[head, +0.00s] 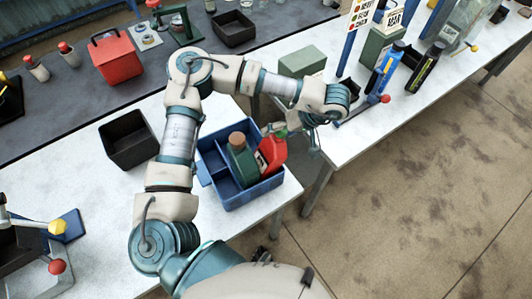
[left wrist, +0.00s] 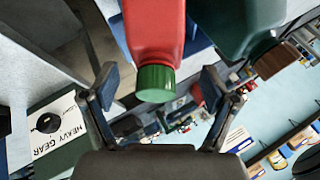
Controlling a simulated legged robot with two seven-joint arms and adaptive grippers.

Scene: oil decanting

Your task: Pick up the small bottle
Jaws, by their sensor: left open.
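A red bottle (head: 270,153) with a green cap lies tilted in a divided blue crate (head: 256,194). Next to it in the crate is a green bottle (head: 241,162) with a brown cap. My left gripper (head: 290,128) is open beside the red bottle's capped end. In the left wrist view the red bottle (left wrist: 155,35) points its green cap between the two spread fingers of the left gripper (left wrist: 159,88), with gaps on both sides. The green bottle (left wrist: 238,28) shows there at the right. My right gripper is not in view.
A black bin (head: 128,140) stands left of the crate. A grey-green box (head: 301,63), a blue bottle (head: 387,68) and a black bottle (head: 424,68) stand on the far white table. A red container (head: 116,58) sits on the dark bench. Bare floor lies at right.

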